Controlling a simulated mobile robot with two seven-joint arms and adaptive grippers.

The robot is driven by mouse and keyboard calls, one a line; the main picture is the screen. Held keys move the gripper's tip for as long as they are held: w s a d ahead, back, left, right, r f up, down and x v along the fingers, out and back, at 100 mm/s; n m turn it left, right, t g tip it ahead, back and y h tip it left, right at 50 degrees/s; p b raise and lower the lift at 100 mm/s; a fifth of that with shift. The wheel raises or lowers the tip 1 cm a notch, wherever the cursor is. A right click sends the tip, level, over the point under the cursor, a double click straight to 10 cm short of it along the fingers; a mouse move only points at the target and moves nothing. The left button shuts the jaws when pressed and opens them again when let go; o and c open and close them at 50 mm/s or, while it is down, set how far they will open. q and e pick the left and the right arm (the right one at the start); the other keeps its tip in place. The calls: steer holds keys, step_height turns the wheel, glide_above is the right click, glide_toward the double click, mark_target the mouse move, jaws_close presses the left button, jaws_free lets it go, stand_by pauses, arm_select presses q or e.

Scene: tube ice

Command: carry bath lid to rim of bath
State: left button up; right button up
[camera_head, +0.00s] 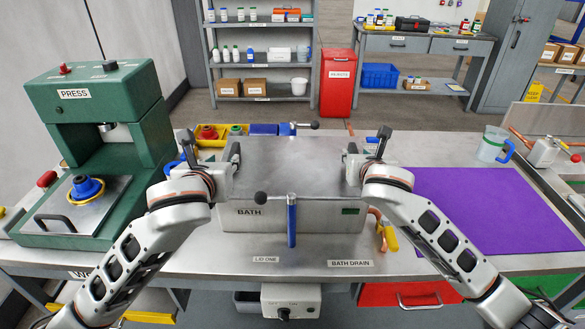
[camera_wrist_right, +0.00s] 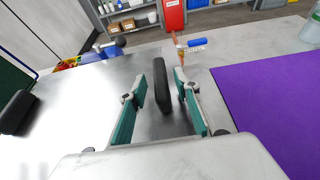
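The bath lid (camera_head: 290,160) is a flat grey metal plate over the bath (camera_head: 330,216), whose labelled front wall shows below it. I cannot tell whether the lid touches the rim, and the bath's inside is hidden. My left gripper (camera_head: 233,160) is at the lid's left edge; its grip is too small to judge. My right gripper (camera_head: 354,160) is at the right edge. In the right wrist view, my right gripper's (camera_wrist_right: 160,100) teal fingers stand either side of a black upright handle (camera_wrist_right: 162,85), with gaps showing. Another black part (camera_wrist_right: 16,112) shows at that view's left.
A blue lever (camera_head: 291,220) stands before the bath. The green press (camera_head: 105,130) is at left, a purple mat (camera_head: 490,210) at right. Yellow-handled valve parts (camera_head: 388,234) sit beside the bath. A jug (camera_head: 492,143) stands at the back right.

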steer(key=v, duration=0.9)
steer(key=shift+s+r, duration=0.1)
steer(key=shift+s, duration=0.05)
arm_select(q)
steer(key=shift+s, duration=0.1)
